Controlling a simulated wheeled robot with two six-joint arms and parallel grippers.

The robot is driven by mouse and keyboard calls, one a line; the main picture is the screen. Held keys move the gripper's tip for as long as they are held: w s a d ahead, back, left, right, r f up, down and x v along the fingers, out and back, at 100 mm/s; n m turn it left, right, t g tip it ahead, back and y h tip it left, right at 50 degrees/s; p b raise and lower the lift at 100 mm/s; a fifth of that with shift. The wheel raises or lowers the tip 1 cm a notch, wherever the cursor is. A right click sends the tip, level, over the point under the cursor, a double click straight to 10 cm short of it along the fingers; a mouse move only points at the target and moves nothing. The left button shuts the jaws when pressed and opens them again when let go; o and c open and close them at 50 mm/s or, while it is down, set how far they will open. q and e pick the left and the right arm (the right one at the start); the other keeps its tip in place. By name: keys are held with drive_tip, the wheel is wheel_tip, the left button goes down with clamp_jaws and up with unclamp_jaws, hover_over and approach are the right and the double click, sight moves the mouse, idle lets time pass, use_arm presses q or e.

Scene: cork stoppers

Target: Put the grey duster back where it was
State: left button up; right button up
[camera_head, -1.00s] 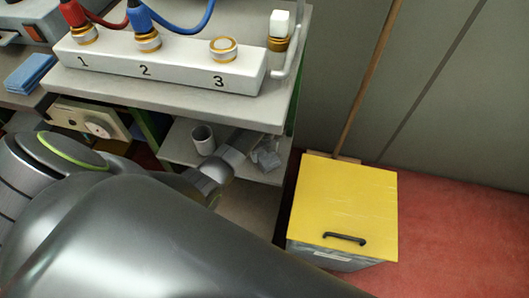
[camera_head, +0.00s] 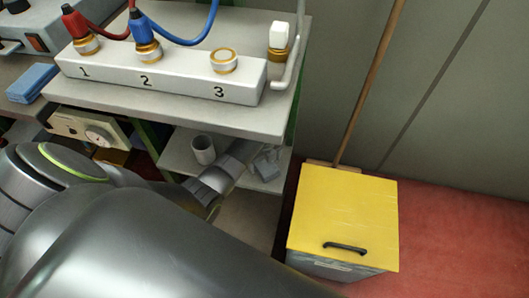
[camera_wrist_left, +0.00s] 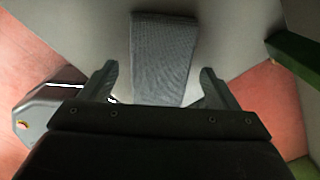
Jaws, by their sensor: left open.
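The grey duster (camera_head: 267,165) lies on the lower shelf under the bench top, near the shelf's right end. In the left wrist view the duster (camera_wrist_left: 163,55) shows as a grey woven strip on a pale surface, straight ahead of the fingers. My left gripper (camera_wrist_left: 158,72) is open, with one finger to each side of the duster's near end and clear gaps on both sides. In the head view my left gripper (camera_head: 238,155) reaches in from the left beside the duster, and its fingers are hard to make out. My right gripper is not in view.
Above, the bench top holds a white block numbered 1 to 3 (camera_head: 165,80). A yellow-lidded bin (camera_head: 345,215) and a broom handle (camera_head: 368,85) are at right. A blue cloth (camera_head: 32,82) lies at left.

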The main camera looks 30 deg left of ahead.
use_arm(q)
wheel_tip(320, 180, up, 12)
drive_tip(key=p, duration=0.3)
drive_tip(key=shift+p, duration=0.3)
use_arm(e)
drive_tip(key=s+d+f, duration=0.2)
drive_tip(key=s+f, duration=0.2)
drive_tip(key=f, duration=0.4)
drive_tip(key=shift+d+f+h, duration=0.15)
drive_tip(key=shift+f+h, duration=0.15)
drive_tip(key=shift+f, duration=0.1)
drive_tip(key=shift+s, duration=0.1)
use_arm(q)
drive_tip(key=n+t, duration=0.6)
drive_tip(key=n, duration=0.9)
approach(263, 165)
drive_tip(key=s+a, duration=0.1)
drive_tip(key=s+a+f, duration=0.1)
drive_tip(key=shift+s+a+f, duration=0.15)
drive_tip(key=shift+s+a, duration=0.05)
drive_tip(key=shift+s, duration=0.1)
drive_tip(key=s+a+f+n+g, duration=0.1)
drive_tip(key=s+f+n, duration=0.4)
drive_tip(key=s+f, duration=0.5)
drive_tip(key=s+a+f+n+g, duration=0.1)
drive_tip(key=s+f+n+g, duration=0.3)
drive_tip(key=s+f, duration=0.7)
drive_tip(key=s+n, duration=0.1)
drive_tip(key=s, duration=0.6)
drive_tip(key=shift+y, duration=0.4)
